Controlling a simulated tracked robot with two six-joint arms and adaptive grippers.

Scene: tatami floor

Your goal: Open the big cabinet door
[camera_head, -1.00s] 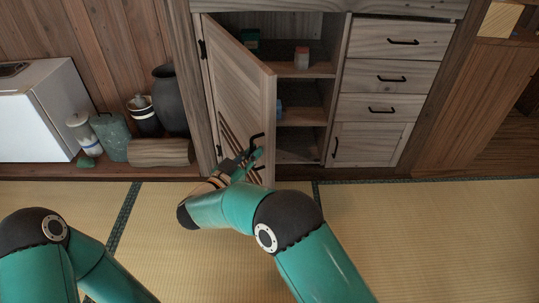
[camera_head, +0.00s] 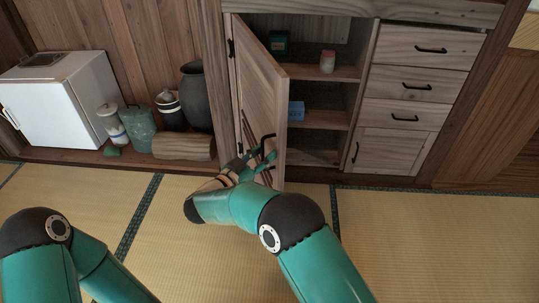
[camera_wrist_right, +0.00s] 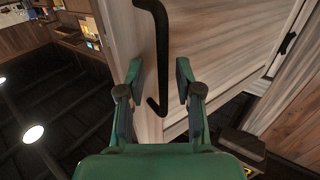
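The big cabinet door (camera_head: 262,88) is wooden, hinged on its left side, and stands swung well out, showing the shelves inside. Its black bar handle (camera_head: 264,137) is near the free edge. My right gripper (camera_head: 262,158) is at the door's lower front, by the handle. In the right wrist view the black handle (camera_wrist_right: 160,55) runs down between the two green fingers (camera_wrist_right: 159,82), which are apart with a gap on both sides of it. Of my left arm, only green links show at the lower left; its gripper is out of view.
Drawers (camera_head: 428,48) and a small cabinet door (camera_head: 390,150) are right of the opening. Left stand a white fridge (camera_head: 65,100), a dark vase (camera_head: 196,95) and a log (camera_head: 184,147). The tatami (camera_head: 430,240) is clear.

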